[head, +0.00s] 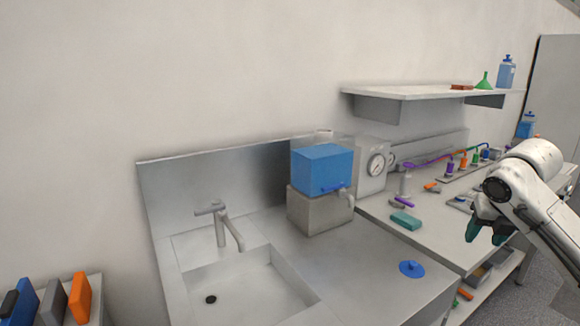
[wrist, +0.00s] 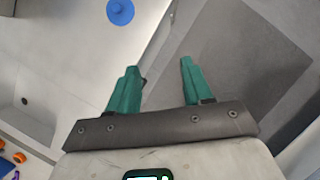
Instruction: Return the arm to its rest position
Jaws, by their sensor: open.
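My gripper (head: 486,232) hangs at the right of the head view at the end of my white arm, above the floor side of the workbench. In the wrist view my gripper (wrist: 157,85) shows two green fingers spread apart with nothing between them. The arm is bent, with the fingers pointing down. No object is held.
A sink (head: 245,285) with a faucet is at centre left. A blue box (head: 322,165) with a tap stands on a grey block. A blue lid (head: 411,268) lies on the counter, also in the wrist view (wrist: 120,11). The bench (head: 440,233) holds several small items.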

